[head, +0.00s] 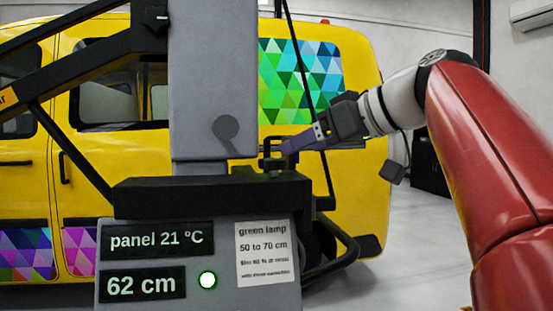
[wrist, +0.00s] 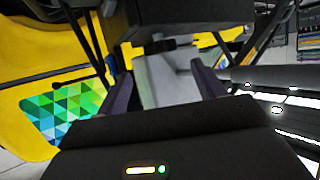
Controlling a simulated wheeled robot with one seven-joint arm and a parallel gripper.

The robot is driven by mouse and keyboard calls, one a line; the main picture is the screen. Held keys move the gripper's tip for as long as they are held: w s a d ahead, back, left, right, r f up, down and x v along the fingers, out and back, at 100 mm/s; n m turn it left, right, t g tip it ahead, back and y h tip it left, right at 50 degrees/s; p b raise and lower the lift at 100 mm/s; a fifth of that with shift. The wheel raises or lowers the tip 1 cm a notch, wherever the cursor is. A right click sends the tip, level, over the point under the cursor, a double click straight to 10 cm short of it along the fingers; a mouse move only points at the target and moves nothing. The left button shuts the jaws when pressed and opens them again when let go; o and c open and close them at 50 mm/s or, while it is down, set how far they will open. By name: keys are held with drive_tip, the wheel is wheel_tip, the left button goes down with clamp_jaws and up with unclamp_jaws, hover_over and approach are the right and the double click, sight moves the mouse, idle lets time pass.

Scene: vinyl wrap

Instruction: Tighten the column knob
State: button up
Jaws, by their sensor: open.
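The grey column (head: 213,85) rises from a black base block (head: 150,197) in front of the yellow van. A small dark fitting (head: 272,164), which looks like the column knob, sits at the column's lower right, just above the base. My gripper (head: 287,147) reaches in from the right, its purple fingers at the fitting. In the wrist view my gripper (wrist: 160,78) has its two fingers spread apart, with a pale grey surface between them and dark parts beyond. I cannot tell whether the fingers touch the knob, and its exact shape is unclear.
The control box shows "panel 21 °C" (head: 157,240) and "62 cm" (head: 141,285), with a lit green lamp (head: 208,280). A note (head: 263,253) reads green lamp, 50 to 70 cm. Black struts (head: 75,55) run left of the column. The yellow van (head: 355,80) stands close behind.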

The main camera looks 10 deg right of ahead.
sight(275, 159)
drive_tip(key=x, duration=0.7)
drive_tip(key=shift+w+a+f, duration=0.1)
drive_tip(key=shift+a+f, duration=0.05)
drive_tip(key=shift+a, duration=0.05)
drive_tip(key=shift+c, duration=0.2)
drive_tip(key=c, duration=1)
